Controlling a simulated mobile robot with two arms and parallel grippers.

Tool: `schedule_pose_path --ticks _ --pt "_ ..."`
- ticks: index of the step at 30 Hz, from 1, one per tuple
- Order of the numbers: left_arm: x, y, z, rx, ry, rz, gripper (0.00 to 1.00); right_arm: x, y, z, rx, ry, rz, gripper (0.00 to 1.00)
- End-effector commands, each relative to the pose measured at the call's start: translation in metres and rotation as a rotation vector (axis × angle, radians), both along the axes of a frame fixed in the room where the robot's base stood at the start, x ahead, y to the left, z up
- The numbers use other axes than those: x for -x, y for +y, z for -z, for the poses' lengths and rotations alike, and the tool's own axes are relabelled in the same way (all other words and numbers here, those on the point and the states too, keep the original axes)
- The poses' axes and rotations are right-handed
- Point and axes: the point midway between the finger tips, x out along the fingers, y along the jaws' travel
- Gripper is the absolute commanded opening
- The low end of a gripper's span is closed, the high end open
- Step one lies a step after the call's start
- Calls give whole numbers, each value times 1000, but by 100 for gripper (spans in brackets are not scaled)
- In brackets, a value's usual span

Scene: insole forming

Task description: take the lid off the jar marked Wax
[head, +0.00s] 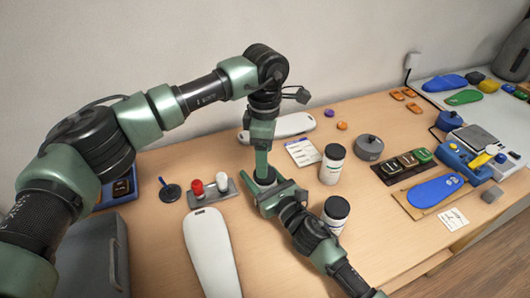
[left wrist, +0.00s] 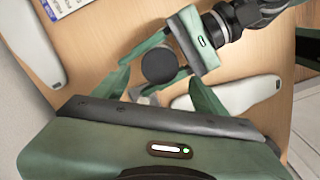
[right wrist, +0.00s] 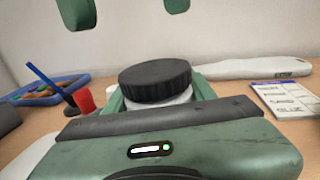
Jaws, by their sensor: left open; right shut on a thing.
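A white jar with a black lid (right wrist: 155,82) stands between the fingers of my right gripper (right wrist: 158,102), which is shut on the jar's body below the lid. The lid sits on the jar; its top shows in the left wrist view (left wrist: 159,65). No label on this jar is readable. My left gripper (head: 262,160) is open and points down just above the lid, apart from it in the right wrist view. Two more white jars with black lids, one behind (head: 332,165) and one in front (head: 335,213), stand to the right; their labels are unreadable.
A white insole form (head: 210,250) lies in front, another (head: 290,126) behind. A stand with red and white knobs (head: 212,192) is to the left. A printed card (head: 301,152) and a grey round pot (head: 369,147) lie right. Bare table lies at front centre.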

Motion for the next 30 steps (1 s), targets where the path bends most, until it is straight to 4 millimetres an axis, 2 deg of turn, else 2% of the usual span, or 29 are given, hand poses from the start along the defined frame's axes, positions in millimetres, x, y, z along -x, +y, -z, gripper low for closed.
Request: schedule_pose_path --ticks 9,15,20,30 --pt "-1 -1 -22 2 -2 482 72 1 1 0 -1 1 -2 0" --pt "-1 -1 -26 2 -1 626 72 1 1 0 -2 1 -2 0" --pt "0 -1 -10 2 0 641 72 1 1 0 -2 1 -2 0" --pt "0 -1 40 2 0 637 72 1 1 0 -2 1 -2 0"
